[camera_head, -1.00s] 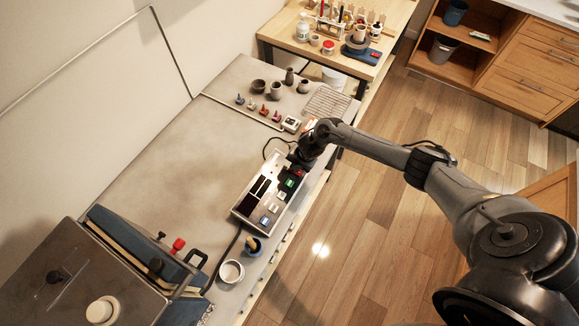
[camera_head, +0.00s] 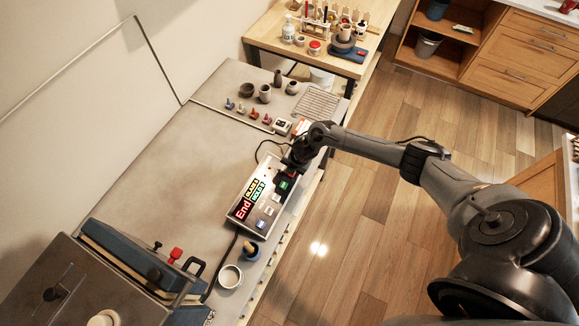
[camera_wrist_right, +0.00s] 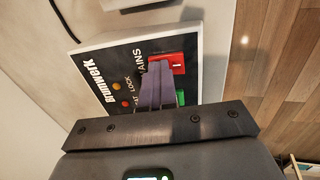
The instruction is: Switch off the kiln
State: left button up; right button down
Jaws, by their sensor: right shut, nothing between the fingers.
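The kiln's control box (camera_head: 277,213) lies on the bench, with a lit display reading "End" in red and green text beside it. In the right wrist view, the panel (camera_wrist_right: 118,75) shows "Brunwerk", a MAINS label, a red mains switch (camera_wrist_right: 170,63), a green part (camera_wrist_right: 181,97) and two small lamps. My right gripper (camera_wrist_right: 155,72) is shut and empty, its fingertips over or against the mains switch and hiding part of it; contact cannot be told. It also shows at the box's far end in the head view (camera_head: 299,158). My left gripper is not in view.
The kiln (camera_head: 62,290) stands at the lower left. Small pots, coloured cones (camera_head: 254,113) and a wire rack (camera_head: 316,102) lie farther back. The bench's middle is clear.

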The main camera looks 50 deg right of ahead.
jog(key=shift+s+d+f, duration=0.25)
jog(key=shift+s+f, duration=0.3)
jog(key=shift+s, duration=0.05)
notch_tip(320, 180, up, 6)
jog(key=p, duration=0.5)
jog(key=shift+f, duration=0.2)
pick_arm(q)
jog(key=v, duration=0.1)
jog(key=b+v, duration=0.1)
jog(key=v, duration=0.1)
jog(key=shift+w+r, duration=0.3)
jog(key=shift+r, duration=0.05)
pick_arm(e)
jog(key=v, duration=0.9)
jog(key=shift+w+r, duration=0.2)
jog(key=shift+r, duration=0.05)
jog(key=shift+a, duration=0.15)
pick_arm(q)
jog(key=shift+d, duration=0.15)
